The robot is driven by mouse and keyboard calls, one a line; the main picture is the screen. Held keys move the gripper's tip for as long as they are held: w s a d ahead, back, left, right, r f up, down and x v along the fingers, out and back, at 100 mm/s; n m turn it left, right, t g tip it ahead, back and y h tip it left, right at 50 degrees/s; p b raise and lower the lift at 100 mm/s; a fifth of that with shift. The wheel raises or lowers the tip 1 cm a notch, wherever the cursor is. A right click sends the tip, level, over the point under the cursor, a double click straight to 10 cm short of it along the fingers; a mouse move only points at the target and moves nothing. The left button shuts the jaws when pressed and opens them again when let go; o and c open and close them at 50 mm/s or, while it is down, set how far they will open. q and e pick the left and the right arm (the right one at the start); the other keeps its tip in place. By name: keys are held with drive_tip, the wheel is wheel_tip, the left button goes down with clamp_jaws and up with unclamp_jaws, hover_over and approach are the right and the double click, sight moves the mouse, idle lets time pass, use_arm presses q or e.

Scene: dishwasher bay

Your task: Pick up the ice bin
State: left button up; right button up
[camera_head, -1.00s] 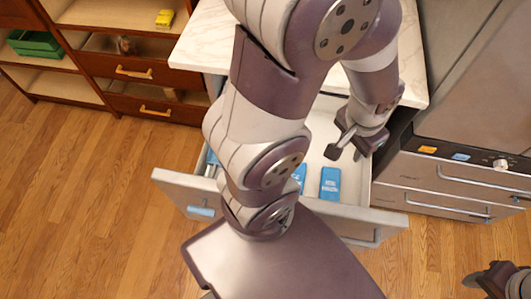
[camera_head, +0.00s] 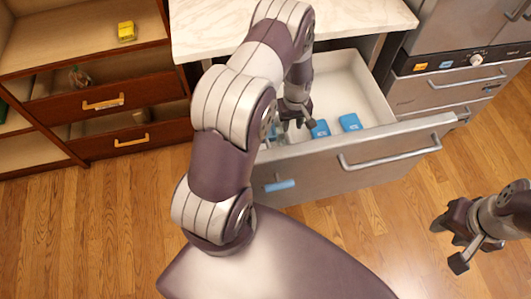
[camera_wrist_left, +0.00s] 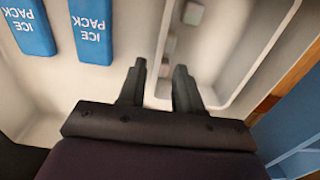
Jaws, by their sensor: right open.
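The ice bin (camera_wrist_left: 225,60) is a pale, open container with a few small cubes inside, in the upper right of the left wrist view. In the head view, my left arm hides most of it inside the open drawer. My left gripper (camera_wrist_left: 157,85) is open; its fingers are apart, one on either side of the bin's near-left wall in the picture. Whether they touch it, I cannot tell. The same gripper points down into the drawer in the head view (camera_head: 297,124). My right gripper (camera_head: 448,245) is open and empty over the floor at the right.
Blue ice packs (camera_wrist_left: 92,30) lie in the white drawer (camera_head: 345,82), beside the bin. The drawer front (camera_head: 345,160) stands between my body and the contents. A marble counter (camera_head: 215,30) is above. Steel units are at the right; a wooden shelf (camera_head: 60,45) is at the left.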

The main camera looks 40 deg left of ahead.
sight(287, 135)
use_arm(q)
drive_tip(key=f, duration=0.8)
drive_tip(key=shift+s+d+f, duration=0.1)
drive_tip(key=shift+s+f, duration=0.15)
drive_tip(key=shift+s, duration=0.1)
drive_tip(key=shift+w+f, duration=0.1)
drive_tip(key=shift+f, duration=0.3)
clamp_jaws()
